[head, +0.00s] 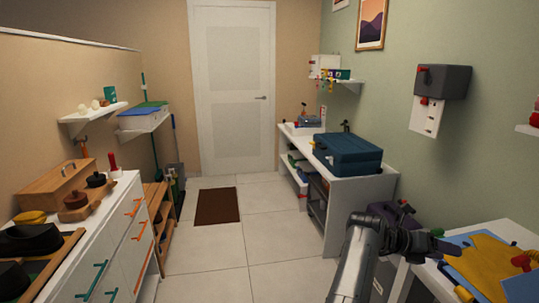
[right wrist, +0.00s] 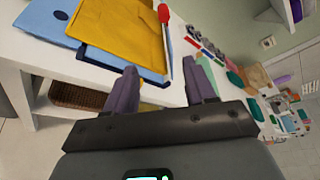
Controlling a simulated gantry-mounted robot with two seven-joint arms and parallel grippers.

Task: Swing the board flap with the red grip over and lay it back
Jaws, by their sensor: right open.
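A yellow garment (head: 482,263) lies over a blue folding board (head: 522,288) on the white table at the lower right. A red grip (head: 521,262) stands at the garment's edge. In the right wrist view the red grip (right wrist: 164,13) is at the top, beside the yellow garment (right wrist: 125,35), with the board's dark blue edge (right wrist: 122,62) below. The flap's own outline is partly covered by the garment. My right gripper (head: 432,243) is open and empty at the table's left side, apart from the red grip. Its purple fingers show in the wrist view (right wrist: 160,90). My left gripper is out of view.
A white bench (head: 345,160) with a blue toolbox (head: 347,152) stands beyond my right arm. Coloured markers (right wrist: 190,42) lie past the board. The tiled floor (head: 215,258) is mostly clear, with a brown mat (head: 217,206).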

